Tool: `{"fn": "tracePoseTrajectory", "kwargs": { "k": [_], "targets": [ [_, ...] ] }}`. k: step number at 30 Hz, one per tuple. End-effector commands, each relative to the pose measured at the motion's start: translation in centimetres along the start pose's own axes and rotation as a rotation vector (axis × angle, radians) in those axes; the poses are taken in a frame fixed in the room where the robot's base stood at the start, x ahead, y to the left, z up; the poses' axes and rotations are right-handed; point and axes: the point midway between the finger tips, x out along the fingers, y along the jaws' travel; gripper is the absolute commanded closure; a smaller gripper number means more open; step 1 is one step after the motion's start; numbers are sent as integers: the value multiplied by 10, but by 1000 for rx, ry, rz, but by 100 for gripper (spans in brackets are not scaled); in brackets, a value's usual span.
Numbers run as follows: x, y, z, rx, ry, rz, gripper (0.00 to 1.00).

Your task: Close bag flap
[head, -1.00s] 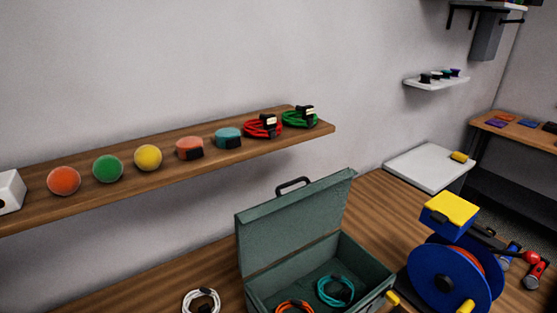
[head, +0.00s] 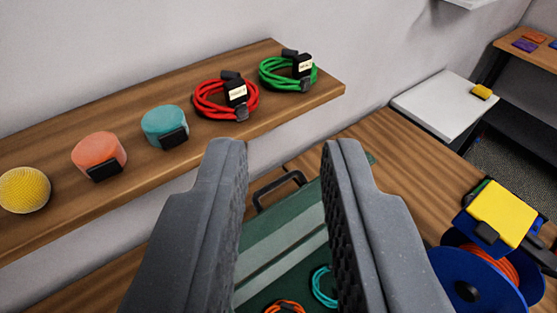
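The bag is a dark green case on the wooden table, and its raised flap (head: 285,232) shows between my fingers. A black handle (head: 279,187) sits at the flap's top edge. Inside the case are an orange cable coil (head: 285,307) and a teal cable coil (head: 323,287), both partly cut off. My gripper (head: 284,165) is open, its two grey fingers wide apart with nothing held between them. The fingers appear above and in front of the flap and hide its sides. I cannot tell whether they touch it.
A wooden shelf (head: 60,143) on the left holds a red cable coil (head: 226,98), a green cable coil (head: 288,72) and several round items. A blue cable reel (head: 468,292) with a yellow-topped block (head: 500,212) stands right. A white board (head: 443,104) lies behind.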

Motion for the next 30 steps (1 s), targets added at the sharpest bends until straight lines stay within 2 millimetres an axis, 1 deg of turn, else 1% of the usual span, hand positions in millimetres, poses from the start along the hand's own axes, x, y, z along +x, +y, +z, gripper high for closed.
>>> {"fn": "tracePoseTrajectory", "kwargs": {
  "k": [7, 11, 13, 14, 15, 18, 21, 25, 28, 30],
  "targets": [
    [1, 0, 0, 2, -2, -1, 78],
    [10, -2, -4, 27, -29, -12, 78],
    [23, -4, -5, 60, -69, -23, 78],
    [29, -2, -6, 77, -89, -29, 78],
    [36, 0, -10, 106, -112, -36, 78],
    [62, -2, -11, 182, -197, -49, 78],
    [86, -2, -9, 261, -287, -52, 78],
    [116, -2, -3, 361, -400, -44, 78],
    [139, -1, 4, 438, -488, -28, 78],
    [154, 0, 12, 491, -554, -9, 78]
  ]
}}
